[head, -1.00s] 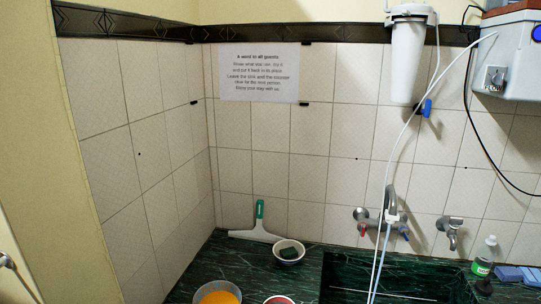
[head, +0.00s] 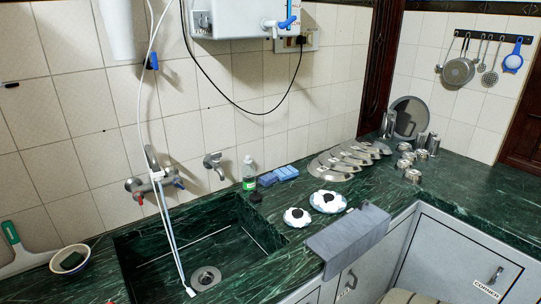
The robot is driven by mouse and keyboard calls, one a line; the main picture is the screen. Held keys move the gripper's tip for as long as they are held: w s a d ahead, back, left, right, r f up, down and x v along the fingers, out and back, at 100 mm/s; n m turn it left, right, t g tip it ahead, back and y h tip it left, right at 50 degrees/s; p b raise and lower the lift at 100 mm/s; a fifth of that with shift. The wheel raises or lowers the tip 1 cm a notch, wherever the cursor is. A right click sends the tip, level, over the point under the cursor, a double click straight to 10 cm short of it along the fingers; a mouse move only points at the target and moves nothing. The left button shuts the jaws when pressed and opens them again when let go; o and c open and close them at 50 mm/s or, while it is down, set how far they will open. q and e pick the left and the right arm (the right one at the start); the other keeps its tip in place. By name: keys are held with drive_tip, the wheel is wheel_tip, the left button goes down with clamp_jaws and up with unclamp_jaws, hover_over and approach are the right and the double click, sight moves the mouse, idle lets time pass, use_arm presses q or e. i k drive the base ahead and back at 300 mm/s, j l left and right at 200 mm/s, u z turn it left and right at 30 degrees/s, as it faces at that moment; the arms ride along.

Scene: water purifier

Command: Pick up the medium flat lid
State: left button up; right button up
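Several flat, round metal lids (head: 338,170) lie in an overlapping row on the green marble counter, right of the sink. They seem to get smaller toward the back right. I cannot tell for sure which one is the medium lid. A large round grey metal disc (head: 410,116) leans upright in the corner behind them. Neither of my grippers is in view.
The sink (head: 206,276) is at the left. Two white bowls (head: 328,202) holding dark items, a grey cloth (head: 348,240) over the front edge, blue sponges (head: 278,176) and a green-labelled bottle (head: 249,174) surround the lids. Metal cups (head: 412,176) stand to the right.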

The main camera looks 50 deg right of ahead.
sight(326, 202)
drive_tip(key=z, duration=2.05)
drive_tip(key=u, duration=1.25)
drive_tip(key=z, duration=1.25)
drive_tip(key=i+l+u, duration=0.25)
drive_tip(key=u, duration=0.25)
drive_tip(key=i+l+u, duration=0.15)
drive_tip(key=l+u, duration=0.3)
